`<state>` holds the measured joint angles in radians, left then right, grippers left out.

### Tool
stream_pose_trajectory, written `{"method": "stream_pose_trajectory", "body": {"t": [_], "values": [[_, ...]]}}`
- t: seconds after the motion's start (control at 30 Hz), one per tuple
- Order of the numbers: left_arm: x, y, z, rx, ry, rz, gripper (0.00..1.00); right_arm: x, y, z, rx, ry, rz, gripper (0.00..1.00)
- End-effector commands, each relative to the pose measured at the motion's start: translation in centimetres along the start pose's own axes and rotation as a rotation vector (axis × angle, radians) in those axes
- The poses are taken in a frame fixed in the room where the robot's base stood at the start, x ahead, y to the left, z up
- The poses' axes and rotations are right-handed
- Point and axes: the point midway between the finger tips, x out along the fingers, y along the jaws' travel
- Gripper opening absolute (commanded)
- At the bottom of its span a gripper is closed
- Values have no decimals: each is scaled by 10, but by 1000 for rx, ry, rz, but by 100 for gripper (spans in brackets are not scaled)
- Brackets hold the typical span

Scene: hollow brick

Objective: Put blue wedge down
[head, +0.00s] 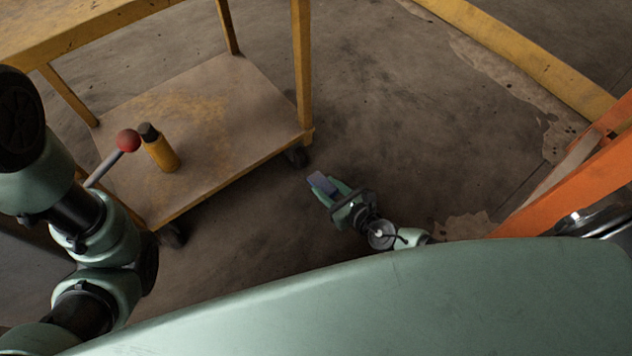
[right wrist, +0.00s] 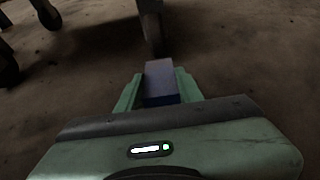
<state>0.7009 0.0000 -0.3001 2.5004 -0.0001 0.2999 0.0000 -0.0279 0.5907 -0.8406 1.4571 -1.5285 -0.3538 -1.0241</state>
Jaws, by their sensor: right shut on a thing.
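The blue wedge (head: 322,183) is a small blue-grey block held between the fingers of my right gripper (head: 334,193). In the right wrist view the wedge (right wrist: 160,80) sits between the two green fingers of the right gripper (right wrist: 158,92), with its far end sticking out past the fingertips. The gripper is shut on it, over the concrete floor to the right of the cart. How high the wedge is above the floor I cannot tell. My left arm shows at the left edge of the head view, but its gripper cannot be made out.
A yellow cart (head: 270,158) with a worn lower shelf and dark casters (head: 297,156) stands left of the right gripper. A yellow bottle (head: 160,150) with a dark cap stands on the shelf. An orange beam (head: 570,185) is at the right. Bare floor (head: 400,110) lies between.

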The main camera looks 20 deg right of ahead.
Motion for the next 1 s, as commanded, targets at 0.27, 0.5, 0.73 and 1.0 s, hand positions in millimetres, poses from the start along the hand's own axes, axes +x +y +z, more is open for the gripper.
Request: {"method": "stream_pose_trajectory", "body": {"t": [0.27,0.5,0.73,1.0], "values": [[-4,1,-1,0,0,0,36,44,0,18,1,-1,0,0],[-19,4,-7,0,2,1,36,53,0,2,0,1,-1,0],[-38,8,-13,-1,-1,0,36,60,-1,-16,0,1,-2,0],[-37,8,-12,-1,-2,0,36,60,-1,-15,0,1,-2,0]]}}
